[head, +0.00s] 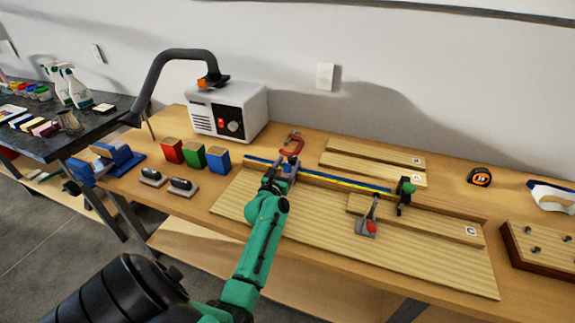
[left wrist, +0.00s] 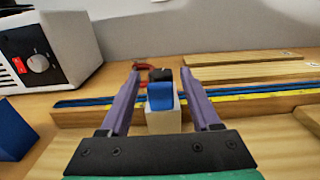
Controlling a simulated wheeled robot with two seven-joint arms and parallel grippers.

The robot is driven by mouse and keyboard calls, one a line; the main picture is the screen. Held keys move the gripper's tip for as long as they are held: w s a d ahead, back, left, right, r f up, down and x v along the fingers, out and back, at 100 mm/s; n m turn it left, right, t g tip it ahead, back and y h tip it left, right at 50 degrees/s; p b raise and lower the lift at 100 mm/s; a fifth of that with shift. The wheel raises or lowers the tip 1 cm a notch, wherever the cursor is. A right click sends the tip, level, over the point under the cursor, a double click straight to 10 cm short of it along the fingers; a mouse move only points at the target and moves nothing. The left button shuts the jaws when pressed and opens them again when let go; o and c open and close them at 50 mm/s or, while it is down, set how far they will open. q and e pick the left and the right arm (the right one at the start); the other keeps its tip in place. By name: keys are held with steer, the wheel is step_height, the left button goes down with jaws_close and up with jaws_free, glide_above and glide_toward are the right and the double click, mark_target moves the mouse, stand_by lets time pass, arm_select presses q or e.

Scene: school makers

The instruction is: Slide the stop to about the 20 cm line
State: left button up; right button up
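The stop (left wrist: 163,117) is a pale grey block with a blue top and a dark part behind it, in the left wrist view. It sits at the fence (left wrist: 85,117), toward the fence's left end. A blue and yellow scale strip (head: 345,182) runs along the fence; its numbers are too small to read. My left gripper (head: 282,170) is at the stop. In the left wrist view its purple fingers (left wrist: 158,85) are open, one on each side of the stop, with a gap showing on both sides. In the head view the gripper mostly hides the stop. My right gripper is not in view.
A red clamp (head: 292,143) stands behind the stop. A green clamp (head: 405,190) is at the fence's right part. A board marked C (head: 430,220) and a red-knobbed toggle clamp (head: 368,225) lie in front. Red, green and blue blocks (head: 193,155) stand left.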

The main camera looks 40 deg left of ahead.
arm_select(q)
jaws_close()
steer(key=shift+f, duration=0.1)
stand_by(1.1)
